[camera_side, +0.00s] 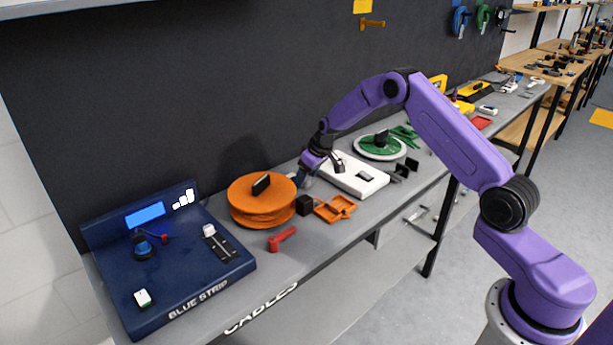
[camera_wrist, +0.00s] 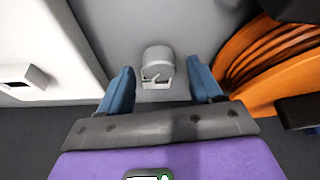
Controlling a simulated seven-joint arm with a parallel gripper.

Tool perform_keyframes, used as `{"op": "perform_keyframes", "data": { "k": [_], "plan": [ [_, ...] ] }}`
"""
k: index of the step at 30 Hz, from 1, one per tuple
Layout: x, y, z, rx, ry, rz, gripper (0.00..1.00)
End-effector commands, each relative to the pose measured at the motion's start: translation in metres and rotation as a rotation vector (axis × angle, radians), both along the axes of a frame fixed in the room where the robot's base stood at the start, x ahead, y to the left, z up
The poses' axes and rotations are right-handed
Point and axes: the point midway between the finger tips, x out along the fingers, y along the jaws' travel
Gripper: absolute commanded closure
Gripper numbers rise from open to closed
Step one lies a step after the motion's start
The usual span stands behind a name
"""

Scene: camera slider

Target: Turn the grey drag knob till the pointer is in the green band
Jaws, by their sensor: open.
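A small light-grey rounded piece (camera_wrist: 157,62) with a pale bracket-like front edge lies between and just beyond my fingertips in the wrist view. It may be the grey drag knob, but I cannot tell for sure. My gripper (camera_wrist: 161,82) is open, with its two blue fingers on either side of the grey piece and a gap on each side. In the side view my gripper (camera_side: 306,180) is low over the bench, between the orange drum and the white box. It hides the grey piece there. I cannot make out a pointer or a green band.
The orange ribbed drum (camera_side: 262,211) stands close to the left of my gripper, and the white box (camera_side: 368,185) close to the right. A blue console (camera_side: 190,290) is at the left end. A green disc (camera_side: 366,150), an orange tray (camera_side: 335,208) and a red handle (camera_side: 282,238) lie nearby.

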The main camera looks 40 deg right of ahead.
Motion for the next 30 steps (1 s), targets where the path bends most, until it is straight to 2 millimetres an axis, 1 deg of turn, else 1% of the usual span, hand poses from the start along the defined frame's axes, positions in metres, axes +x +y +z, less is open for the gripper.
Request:
{"op": "perform_keyframes", "data": {
  "k": [3, 10, 11, 12, 14, 15, 16, 24, 30],
  "plan": [
    [0.0012, 0.0004, -0.0035, 0.000, 0.000, 0.000, 0.36],
    [0.0014, 0.0004, -0.0034, 0.000, 0.000, 0.000, 0.36],
    [0.0014, 0.0004, -0.0034, 0.000, 0.000, 0.000, 0.39],
    [0.0013, 0.0004, -0.0035, 0.000, 0.000, 0.000, 0.52],
    [0.0012, 0.0004, -0.0034, 0.000, 0.000, 0.000, 0.71],
    [0.0012, 0.0004, -0.0034, 0.000, 0.000, 0.000, 0.84],
    [0.0012, 0.0005, -0.0034, 0.000, 0.000, 0.000, 0.92],
    [0.0010, 0.0014, -0.0034, 0.001, 0.001, -0.015, 0.92],
    [0.0010, 0.0027, -0.0030, 0.000, 0.002, -0.084, 0.91]
  ]
}}
